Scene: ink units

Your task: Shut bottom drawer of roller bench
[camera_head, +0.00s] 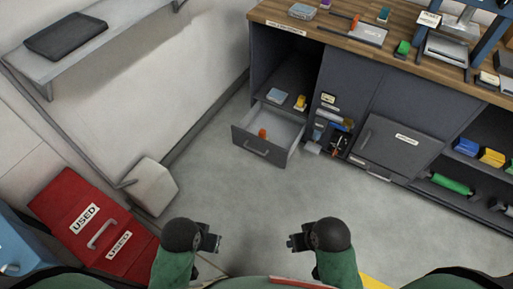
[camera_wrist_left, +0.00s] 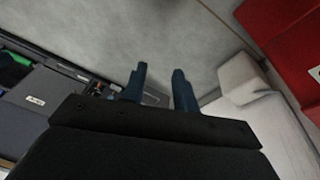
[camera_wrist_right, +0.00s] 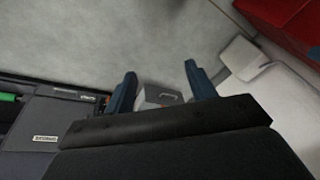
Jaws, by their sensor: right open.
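The roller bench is a dark grey cabinet (camera_head: 345,85) under a wooden worktop. Its bottom drawer (camera_head: 258,146) is pulled out at the left end of the bench, with an orange item inside. The drawer's front has a bar handle and faces me. In the right wrist view the drawer (camera_wrist_right: 158,96) shows between the fingers, at a distance. My left gripper (camera_head: 217,243) is open and empty, well short of the drawer. My right gripper (camera_head: 291,242) is also open and empty, apart from the drawer.
The floor (camera_head: 235,205) between me and the drawer is clear. A red chest (camera_head: 92,222) marked USED stands at the left, with a pale box (camera_head: 151,187) by the wall. Bottles and small items fill the shelf (camera_head: 328,125) right of the drawer. A wall shelf holds a black tray (camera_head: 66,36).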

